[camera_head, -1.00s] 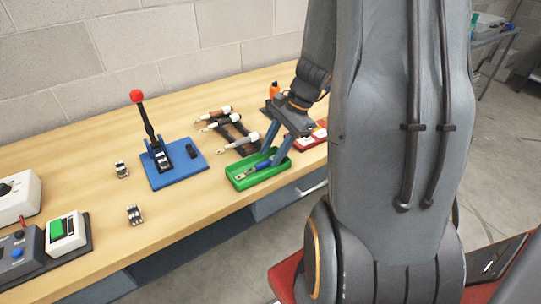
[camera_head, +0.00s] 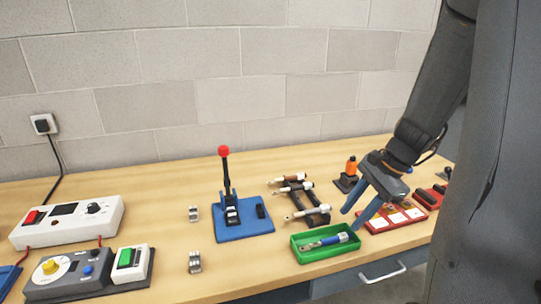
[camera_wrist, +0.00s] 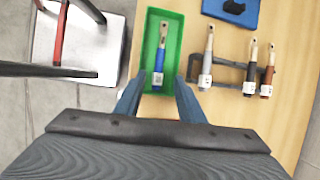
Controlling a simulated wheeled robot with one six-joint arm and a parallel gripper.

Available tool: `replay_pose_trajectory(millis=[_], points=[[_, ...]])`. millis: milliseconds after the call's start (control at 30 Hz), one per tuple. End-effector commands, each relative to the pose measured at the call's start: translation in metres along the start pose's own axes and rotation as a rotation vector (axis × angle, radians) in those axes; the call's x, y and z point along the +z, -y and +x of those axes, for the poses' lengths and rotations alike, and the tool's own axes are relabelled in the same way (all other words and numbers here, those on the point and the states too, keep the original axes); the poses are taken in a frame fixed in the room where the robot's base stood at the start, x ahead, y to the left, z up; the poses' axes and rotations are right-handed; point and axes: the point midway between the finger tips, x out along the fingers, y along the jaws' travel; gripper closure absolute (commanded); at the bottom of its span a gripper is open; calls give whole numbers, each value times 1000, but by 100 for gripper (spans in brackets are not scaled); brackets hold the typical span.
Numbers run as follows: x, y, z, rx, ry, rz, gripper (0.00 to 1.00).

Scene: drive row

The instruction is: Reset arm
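My gripper (camera_head: 351,218) is at the right end of the green tray in the head view, its two blue-grey fingers pointing down and apart with nothing between them. The wrist view shows the same open fingers (camera_wrist: 159,100) on either side of the tray's near end. A tool with a blue handle (camera_head: 336,240) and a metal eye at its tip lies inside the green tray (camera_head: 312,259). It also shows in the wrist view (camera_wrist: 159,70), ahead of the fingers and apart from them. My arm rises at the right of the head view.
A dark rack (camera_head: 298,199) holds several similar tools behind the tray. A blue-based lever with a red knob (camera_head: 224,151) stands to its left. Control boxes (camera_head: 80,215) fill the table's left end. A red-and-white panel (camera_head: 394,219) lies behind the gripper. Wall behind.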

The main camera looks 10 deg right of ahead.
Motion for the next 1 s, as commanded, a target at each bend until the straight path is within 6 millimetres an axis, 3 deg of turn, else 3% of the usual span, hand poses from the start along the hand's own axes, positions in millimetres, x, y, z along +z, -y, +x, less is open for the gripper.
replay_pose_trajectory(millis=[67, 233, 500, 700, 833, 1000], points=[[0, 0, 0, 0, 0, 0, 64], [30, -8, 13, 69, -47, -210, 64], [102, -40, 42, 248, -170, -902, 64], [137, -56, 53, 327, -223, -1329, 64], [146, -61, 56, 349, -238, -1472, 64], [149, -63, 57, 357, -242, -1517, 64]])
